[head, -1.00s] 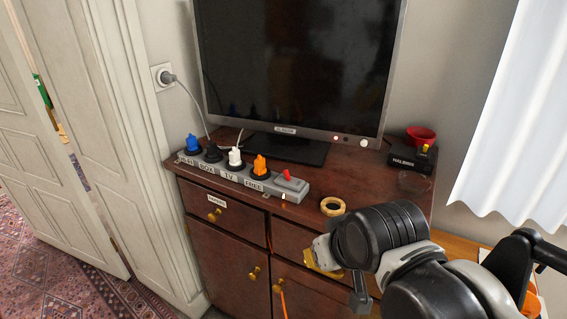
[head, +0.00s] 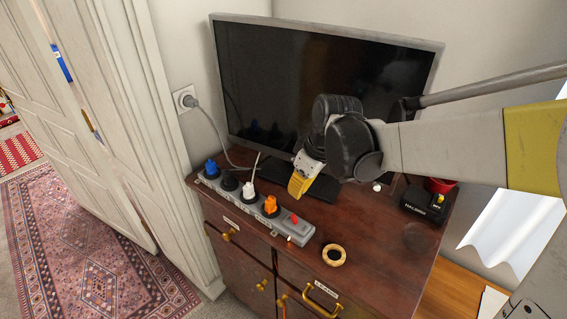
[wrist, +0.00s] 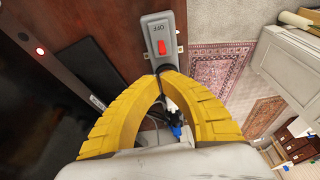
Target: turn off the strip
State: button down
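The grey power strip (head: 303,231) lies along the front left of the dark wooden cabinet top, with blue, black, white and orange plugs in it. Its red switch (head: 294,219) is at the right end. In the wrist view the red switch (wrist: 161,47) sits just beyond my fingertips, with the word OFF on the strip's end past it. My gripper (head: 297,194) has yellow fingers pointing down over the strip, close to the switch. In the wrist view its fingertips (wrist: 159,71) meet with nothing between them. I cannot tell whether they touch the strip.
A monitor (head: 320,80) stands behind the strip, with its base close to my gripper. A brass-coloured ring (head: 334,254) lies right of the strip. A black box (head: 426,206) and a red bowl (head: 441,185) are at the right. A cable runs to the wall socket (head: 186,98).

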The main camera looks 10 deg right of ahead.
aim_at(294, 219)
jog(key=shift+s, duration=0.15)
jog(key=b+x, duration=0.2)
jog(key=x, duration=0.8)
jog(key=shift+b, duration=0.4)
jog(key=shift+s+d+r+t+y+b, duration=0.15)
jog(key=shift+s+d+t+y+b, duration=0.05)
jog(key=shift+t+y+b, duration=0.25)
jog(key=t+y+b, duration=0.1)
jog(key=d+t+y+b, duration=0.1)
jog(key=s+t+y+b, duration=0.1)
jog(key=shift+s+d+r+t+y+b, duration=0.15)
jog(key=shift+d+r+t+y+b, duration=0.1)
jog(key=shift+r+t+y+b, duration=0.1)
jog(key=shift+a+r, duration=0.15)
jog(key=shift+r+p, duration=0.1)
jog(key=shift+p, duration=0.2)
jog(key=shift+r+p, duration=0.55)
jog(key=shift+r, duration=0.15)
